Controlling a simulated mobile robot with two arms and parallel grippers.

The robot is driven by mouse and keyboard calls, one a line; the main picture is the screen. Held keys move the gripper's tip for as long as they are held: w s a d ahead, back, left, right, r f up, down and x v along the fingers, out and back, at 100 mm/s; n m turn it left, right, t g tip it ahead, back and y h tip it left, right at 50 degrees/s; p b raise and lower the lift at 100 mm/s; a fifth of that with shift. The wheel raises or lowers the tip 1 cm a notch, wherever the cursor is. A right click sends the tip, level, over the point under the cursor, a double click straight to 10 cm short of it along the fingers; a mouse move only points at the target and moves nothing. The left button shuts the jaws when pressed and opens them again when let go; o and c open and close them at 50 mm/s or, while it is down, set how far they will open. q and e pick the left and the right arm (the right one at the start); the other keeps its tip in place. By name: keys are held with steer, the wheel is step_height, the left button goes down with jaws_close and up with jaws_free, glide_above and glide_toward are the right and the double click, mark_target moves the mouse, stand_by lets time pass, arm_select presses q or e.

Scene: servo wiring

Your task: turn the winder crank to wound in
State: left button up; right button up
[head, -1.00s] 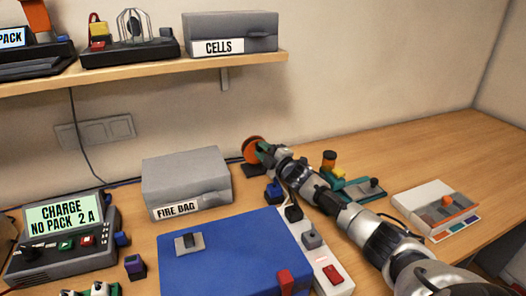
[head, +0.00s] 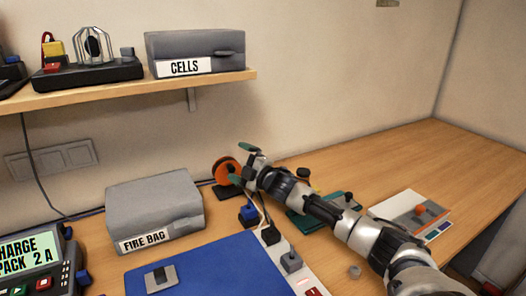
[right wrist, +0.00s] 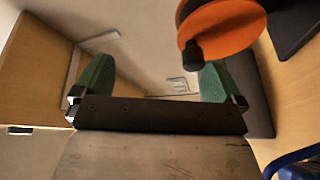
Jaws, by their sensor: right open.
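The winder's orange disc (head: 226,171) stands on a dark base at the back of the bench, near the wall. In the right wrist view the disc (right wrist: 225,25) shows at the upper right, with a dark crank knob (right wrist: 193,50) at its lower left edge. My right gripper (head: 243,167) is open and empty, just right of the disc. In the right wrist view its green fingers (right wrist: 155,77) are wide apart, and the knob shows between them, nearer the right finger. Whether anything touches the knob, I cannot tell. My left gripper is out of view.
A grey fire bag box (head: 155,205) stands left of the winder. A blue mat (head: 215,268) and a power strip (head: 293,270) lie in front. A white box (head: 408,208) lies to the right. The bench's far right is clear.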

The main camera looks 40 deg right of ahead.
steer(key=shift+t, duration=0.3)
steer(key=s+d+r, duration=0.1)
steer(key=r, duration=0.1)
steer(key=s+r, duration=0.1)
steer(key=s, duration=0.1)
steer(key=s+d+r, duration=0.1)
steer(key=s+r, duration=0.1)
steer(key=shift+s+d+r, duration=0.2)
steer(key=shift+d+r, duration=0.15)
steer(key=c, duration=0.6)
arm_select(q)
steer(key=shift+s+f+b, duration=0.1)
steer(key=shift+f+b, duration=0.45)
steer(key=shift+b, duration=0.05)
arm_select(e)
steer(key=s, duration=0.1)
steer(key=s+d+r, duration=0.1)
steer(key=s, duration=0.1)
steer(key=shift+s+d+r, duration=0.1)
steer(key=shift+d+r, duration=0.2)
steer(key=shift+d, duration=0.05)
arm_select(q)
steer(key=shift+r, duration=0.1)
arm_select(e)
steer(key=shift+r, duration=0.1)
